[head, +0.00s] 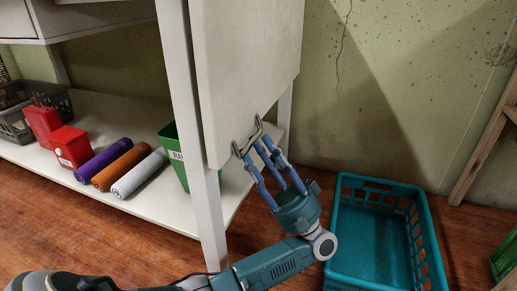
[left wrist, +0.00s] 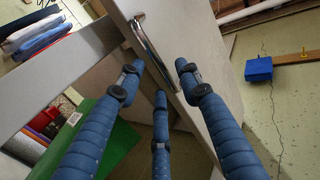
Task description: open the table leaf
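The white table leaf (head: 245,70) hangs down at the end of the white table (head: 182,85). A metal handle (head: 247,138) sits near its lower edge. My left gripper (head: 257,151) is at this handle, with its blue fingers pointing up toward it. In the left wrist view, the fingers of my left gripper (left wrist: 160,76) are spread apart, with the curved handle (left wrist: 148,48) between and just beyond their tips. The leaf (left wrist: 185,45) lies behind them. I cannot tell whether a fingertip touches the handle. My right gripper is out of view.
A teal crate (head: 343,230) stands on the wooden floor right of my left arm. The table's lower shelf (head: 125,110) holds red boxes (head: 69,147), rolled towels (head: 120,165) and a green bin (head: 172,150). A cracked wall (head: 385,90) stands behind.

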